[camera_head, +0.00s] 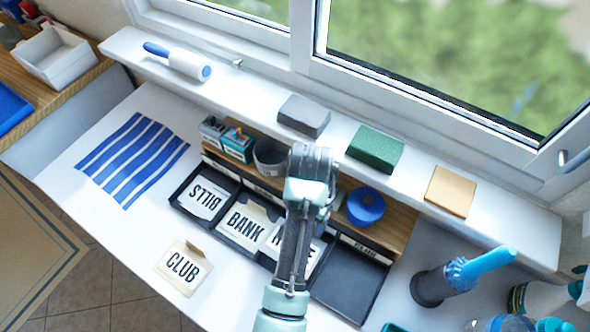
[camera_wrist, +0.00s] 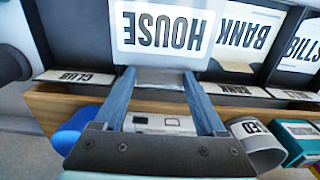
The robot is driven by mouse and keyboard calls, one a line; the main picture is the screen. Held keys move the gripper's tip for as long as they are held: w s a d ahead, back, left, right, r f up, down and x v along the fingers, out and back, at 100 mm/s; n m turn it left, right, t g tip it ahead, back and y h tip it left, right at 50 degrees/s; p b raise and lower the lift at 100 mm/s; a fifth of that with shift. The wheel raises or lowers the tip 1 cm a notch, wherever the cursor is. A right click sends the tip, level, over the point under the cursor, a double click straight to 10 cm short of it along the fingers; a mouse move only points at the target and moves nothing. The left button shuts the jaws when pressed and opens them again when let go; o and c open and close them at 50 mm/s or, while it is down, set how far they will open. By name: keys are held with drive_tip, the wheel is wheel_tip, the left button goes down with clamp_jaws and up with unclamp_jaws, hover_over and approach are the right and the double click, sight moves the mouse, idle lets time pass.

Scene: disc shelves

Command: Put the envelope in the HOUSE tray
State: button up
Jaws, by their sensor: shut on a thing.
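A white envelope marked HOUSE (camera_wrist: 160,30) lies in a black tray, its word upside down in the wrist view. In the head view, my arm covers the middle of this envelope (camera_head: 309,262). My gripper (camera_wrist: 157,76) is shut on the envelope's flap end, with one blue-grey finger at each side. The fingertips are hidden behind my arm in the head view. The HOUSE tray's own label is not readable. The envelope's tray is between the BANK tray and the tray with a CLUB label (camera_wrist: 75,77).
A CLUB envelope (camera_head: 184,268) lies on the white desk. BILLS (camera_head: 207,197) and BANK (camera_head: 246,223) envelopes lie in trays at left. The rightmost tray (camera_head: 350,286) is empty. A wooden shelf behind holds a blue tape roll (camera_head: 365,207) and small boxes (camera_head: 238,144).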

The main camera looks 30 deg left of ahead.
wheel_tip(320, 180, down, 7)
drive_tip(key=shift+r, duration=0.2)
drive_tip(key=shift+b, duration=0.3)
drive_tip(key=o, duration=1.2)
drive_tip(key=shift+f, duration=0.1)
drive_tip(key=shift+o, duration=0.2)
wheel_tip(320, 180, up, 12)
drive_tip(key=shift+r+p, duration=0.15)
drive_tip(key=shift+p, duration=0.4)
